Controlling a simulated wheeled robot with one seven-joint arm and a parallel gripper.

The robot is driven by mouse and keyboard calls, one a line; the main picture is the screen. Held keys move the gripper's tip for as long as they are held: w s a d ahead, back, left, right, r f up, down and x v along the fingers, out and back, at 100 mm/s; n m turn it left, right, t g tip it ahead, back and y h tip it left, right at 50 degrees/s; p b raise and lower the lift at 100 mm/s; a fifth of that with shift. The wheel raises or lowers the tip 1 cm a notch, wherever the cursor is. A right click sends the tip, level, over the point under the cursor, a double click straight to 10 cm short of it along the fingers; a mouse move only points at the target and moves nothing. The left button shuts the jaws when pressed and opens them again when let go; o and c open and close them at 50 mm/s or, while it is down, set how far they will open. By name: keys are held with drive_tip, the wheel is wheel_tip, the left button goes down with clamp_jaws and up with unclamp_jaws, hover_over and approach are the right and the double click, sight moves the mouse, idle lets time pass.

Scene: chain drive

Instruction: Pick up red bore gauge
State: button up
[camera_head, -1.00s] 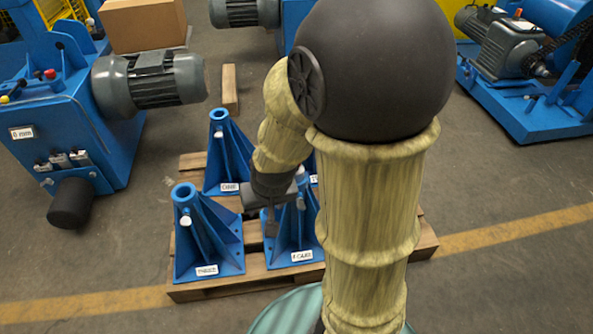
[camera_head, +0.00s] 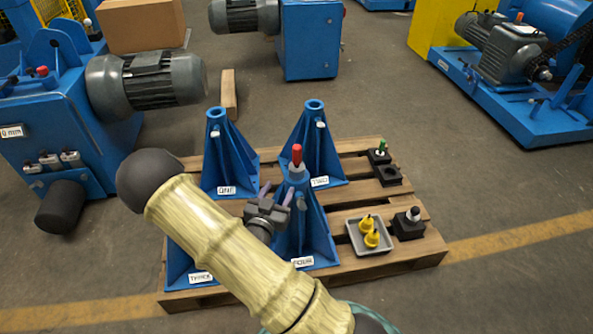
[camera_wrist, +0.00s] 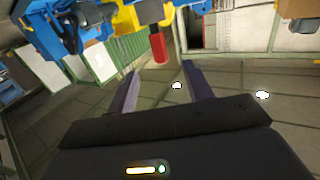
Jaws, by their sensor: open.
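The red bore gauge (camera_head: 297,157) stands upright, red end up, at the top of the blue stand labelled FOUR (camera_head: 304,235) in the head view. My gripper (camera_head: 278,190) is open, its two fingers just left of and below the gauge, apart from it. In the wrist view, the open fingers of my gripper (camera_wrist: 160,72) reach forward with nothing between them. A red cylinder (camera_wrist: 159,48) shows just beyond the fingertips there; I cannot tell for certain that it is the gauge.
Blue stands ONE (camera_head: 228,160) and TWO (camera_head: 318,150) stand behind; THREE (camera_head: 180,272) is partly hidden by my arm. On the pallet (camera_head: 400,262) are a grey tray (camera_head: 356,240) with yellow gauges, a green-topped piece (camera_head: 382,147) and black blocks (camera_head: 408,226).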

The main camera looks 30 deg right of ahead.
sight(294, 158)
drive_tip(key=shift+r, duration=0.15)
drive_tip(key=b+x, duration=0.2)
drive_tip(key=x, duration=0.9)
drive_tip(key=shift+w+d, duration=0.1)
drive_tip(key=shift+w+d+r, duration=0.1)
drive_tip(key=shift+w+d, duration=0.2)
drive_tip(key=shift+d, duration=0.05)
